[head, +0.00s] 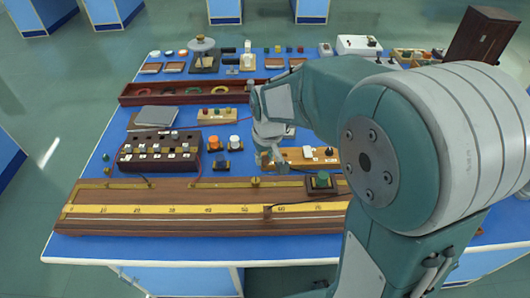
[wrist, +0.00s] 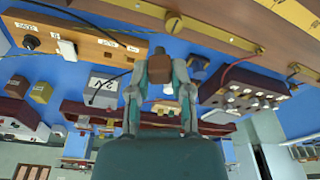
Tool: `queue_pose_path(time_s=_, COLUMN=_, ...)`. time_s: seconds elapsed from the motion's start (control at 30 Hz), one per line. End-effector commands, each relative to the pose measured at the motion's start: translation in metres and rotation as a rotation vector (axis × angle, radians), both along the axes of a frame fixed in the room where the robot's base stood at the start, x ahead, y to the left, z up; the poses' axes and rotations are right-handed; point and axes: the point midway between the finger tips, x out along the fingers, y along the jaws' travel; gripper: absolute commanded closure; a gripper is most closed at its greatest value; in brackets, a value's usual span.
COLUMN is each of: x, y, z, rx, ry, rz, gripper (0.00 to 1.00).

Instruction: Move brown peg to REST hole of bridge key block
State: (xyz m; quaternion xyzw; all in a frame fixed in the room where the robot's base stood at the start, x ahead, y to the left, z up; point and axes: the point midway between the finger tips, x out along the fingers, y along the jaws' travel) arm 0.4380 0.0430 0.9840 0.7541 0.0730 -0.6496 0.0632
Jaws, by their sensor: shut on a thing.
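My gripper (wrist: 159,72) is shut on the brown peg (wrist: 160,69), which sits between the two fingertips in the wrist view. In the head view my gripper (head: 273,160) is low beside the left end of a light wooden block (head: 296,156), and the peg is too small to make out surely. This block, the bridge key block, also shows in the wrist view (wrist: 84,41). It carries white labels, a white knob (wrist: 67,48) and a black knob (wrist: 31,42).
A long wooden bridge with a brass scale (head: 170,209) lies along the front, bearing a green-knobbed slider (head: 321,181). A red-brown tray (head: 180,95) lies behind.

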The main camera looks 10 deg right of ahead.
Motion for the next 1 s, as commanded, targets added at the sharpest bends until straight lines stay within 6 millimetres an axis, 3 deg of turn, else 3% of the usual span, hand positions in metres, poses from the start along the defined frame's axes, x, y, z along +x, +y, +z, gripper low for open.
queue_pose_path(time_s=0.77, x=0.000, y=0.000, z=0.030, rx=0.000, ry=-0.001, rz=0.000, gripper=1.00)
queue_pose_path(time_s=1.0, x=0.025, y=-0.013, z=0.017, rx=0.001, ry=0.003, rz=-0.003, gripper=1.00)
